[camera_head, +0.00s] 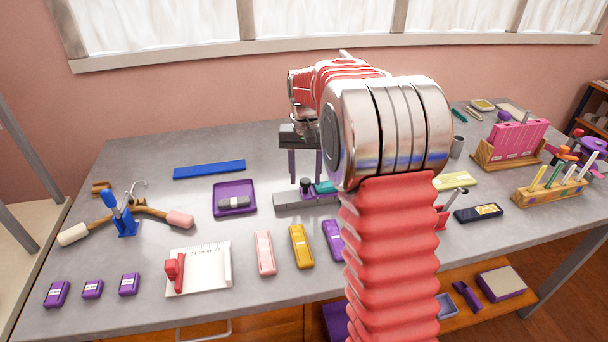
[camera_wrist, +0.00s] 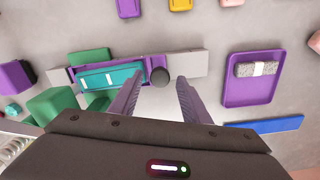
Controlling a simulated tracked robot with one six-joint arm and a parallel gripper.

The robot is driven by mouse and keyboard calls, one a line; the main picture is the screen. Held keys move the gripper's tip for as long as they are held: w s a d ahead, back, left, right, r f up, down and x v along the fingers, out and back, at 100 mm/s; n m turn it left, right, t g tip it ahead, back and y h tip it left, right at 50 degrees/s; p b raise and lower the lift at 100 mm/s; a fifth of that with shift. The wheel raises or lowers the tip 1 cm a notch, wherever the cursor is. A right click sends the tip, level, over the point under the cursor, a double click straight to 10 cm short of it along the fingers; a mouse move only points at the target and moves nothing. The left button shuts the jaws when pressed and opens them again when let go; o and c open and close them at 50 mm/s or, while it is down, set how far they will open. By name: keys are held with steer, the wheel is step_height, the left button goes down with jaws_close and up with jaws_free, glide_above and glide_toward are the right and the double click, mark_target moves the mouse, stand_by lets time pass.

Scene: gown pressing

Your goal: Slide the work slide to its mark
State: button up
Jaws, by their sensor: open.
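The work slide (camera_wrist: 151,62) is a purple carriage on a light grey rail (camera_wrist: 188,64) in the wrist view, with a teal panel (camera_wrist: 110,77) at its left. A round dark knob (camera_wrist: 160,77) stands at its right end. My gripper (camera_wrist: 159,86) is open, with its purple fingers on either side of the knob in the picture; I cannot tell whether they touch it. In the head view my gripper (camera_head: 306,178) points down over the knob (camera_head: 305,186) and the rail (camera_head: 288,203). My arm hides the rail's right part there. I cannot make out the mark.
A purple tray (camera_head: 220,209) with a grey piece lies left of the rail, and a blue bar (camera_head: 209,169) behind it. Pink (camera_head: 265,253), yellow (camera_head: 301,246) and purple (camera_head: 333,240) cases lie in front. Green blocks (camera_wrist: 52,106) stand near the rail in the wrist view.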

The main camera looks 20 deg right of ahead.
step_height(320, 180, up, 14)
steer(key=shift+f, duration=0.15)
stand_by(0.6)
stand_by(0.3)
